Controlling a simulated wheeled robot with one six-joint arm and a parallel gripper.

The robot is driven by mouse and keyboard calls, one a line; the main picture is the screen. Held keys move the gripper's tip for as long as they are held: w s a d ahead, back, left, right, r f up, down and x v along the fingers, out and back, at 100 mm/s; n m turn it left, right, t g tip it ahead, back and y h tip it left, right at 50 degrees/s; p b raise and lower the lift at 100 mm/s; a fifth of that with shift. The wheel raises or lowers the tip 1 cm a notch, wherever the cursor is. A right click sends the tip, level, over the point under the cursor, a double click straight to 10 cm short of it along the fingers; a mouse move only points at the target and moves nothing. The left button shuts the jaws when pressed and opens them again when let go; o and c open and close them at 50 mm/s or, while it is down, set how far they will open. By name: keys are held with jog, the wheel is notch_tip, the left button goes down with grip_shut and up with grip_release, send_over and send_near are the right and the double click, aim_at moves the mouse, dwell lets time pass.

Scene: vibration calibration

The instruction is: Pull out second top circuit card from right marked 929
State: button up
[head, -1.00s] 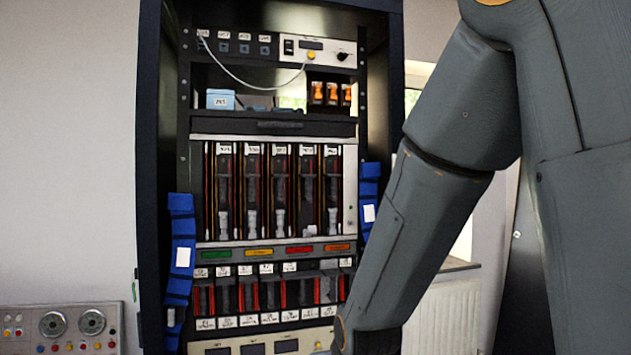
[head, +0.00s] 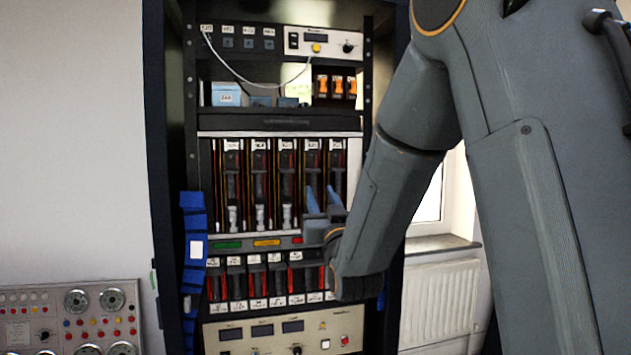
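The upper card row holds several dark circuit cards with white labels, and the label writing is too small to read. The second card from the right (head: 312,165) stands upright in its slot; its lower part is hidden behind my gripper. The rightmost card (head: 337,165) stands beside it. My gripper (head: 323,194) is in front of the lower right of this row, its two blue-grey fingers pointing up and apart. It is open, with nothing seen between the fingers. I cannot tell how far it is from the cards.
A lower row of smaller cards (head: 255,280) sits below the coloured label strip (head: 228,245). A loose white cable (head: 232,70) hangs across the upper shelf beside a light blue box (head: 226,94). Blue strapping (head: 194,235) lines the left rack side. A radiator (head: 440,305) stands at right.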

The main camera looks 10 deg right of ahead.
aim_at(314, 181)
jog(key=p+x, duration=0.2)
jog(key=x, duration=0.4)
grip_shut()
